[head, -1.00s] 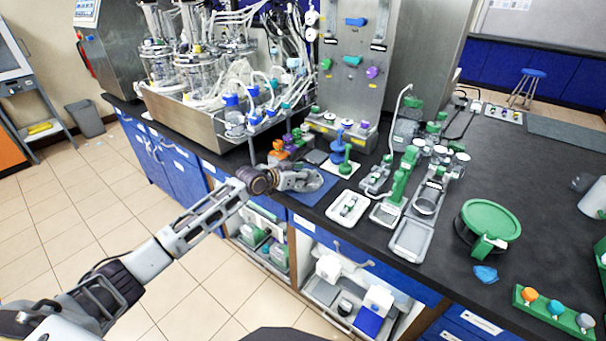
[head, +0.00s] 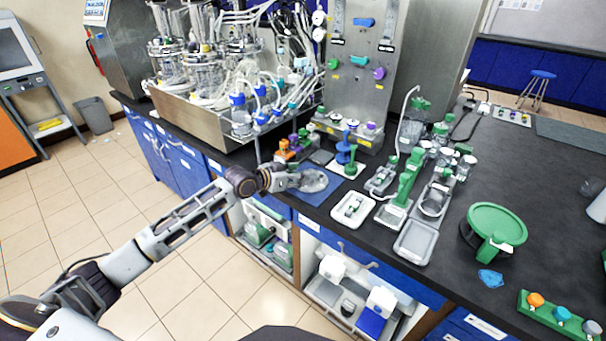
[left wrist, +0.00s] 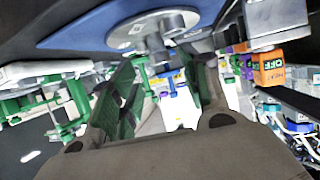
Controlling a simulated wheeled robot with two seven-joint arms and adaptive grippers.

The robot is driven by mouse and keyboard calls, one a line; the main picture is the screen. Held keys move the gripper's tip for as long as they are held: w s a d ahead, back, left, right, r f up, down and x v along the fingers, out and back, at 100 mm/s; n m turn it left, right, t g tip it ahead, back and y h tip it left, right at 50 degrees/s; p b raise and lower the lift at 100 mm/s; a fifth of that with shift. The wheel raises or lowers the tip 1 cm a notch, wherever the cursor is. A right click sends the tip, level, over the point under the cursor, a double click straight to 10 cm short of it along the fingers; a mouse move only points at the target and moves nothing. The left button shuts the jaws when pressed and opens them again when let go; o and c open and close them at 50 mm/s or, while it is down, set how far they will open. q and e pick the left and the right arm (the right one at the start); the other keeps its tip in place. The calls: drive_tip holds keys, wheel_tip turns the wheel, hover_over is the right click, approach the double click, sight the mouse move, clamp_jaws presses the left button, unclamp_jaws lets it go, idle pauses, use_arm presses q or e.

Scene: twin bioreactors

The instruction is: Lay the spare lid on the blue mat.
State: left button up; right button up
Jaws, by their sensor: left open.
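The spare lid (head: 315,181), a grey metallic disc with fittings, lies on the blue mat (head: 312,197) at the near edge of the dark bench. In the left wrist view the lid (left wrist: 135,32) shows at the top, its disc over the blue mat (left wrist: 85,30). My left gripper (head: 293,180) is at the lid's left side, low over the mat's edge. In the left wrist view my left gripper (left wrist: 165,72) has its fingers apart, with no lid clamped between them. Whether a fingertip still touches the lid I cannot tell. My right gripper is not in view.
A white tray (head: 341,219) sits to the right of the mat. Blue and green pieces (head: 346,155) stand behind it, and orange knobs (head: 283,148) stand behind the gripper. A steel tub (head: 190,118) is at the left. Open floor lies in front of the bench.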

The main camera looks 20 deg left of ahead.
use_arm(q)
drive_tip(key=v, duration=0.2)
drive_tip(key=shift+s+a, duration=0.2)
drive_tip(key=shift+s, duration=0.1)
drive_tip(key=shift+v, duration=1.9)
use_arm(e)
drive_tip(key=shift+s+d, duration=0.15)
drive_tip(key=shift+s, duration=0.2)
use_arm(q)
drive_tip(key=shift+r, duration=0.15)
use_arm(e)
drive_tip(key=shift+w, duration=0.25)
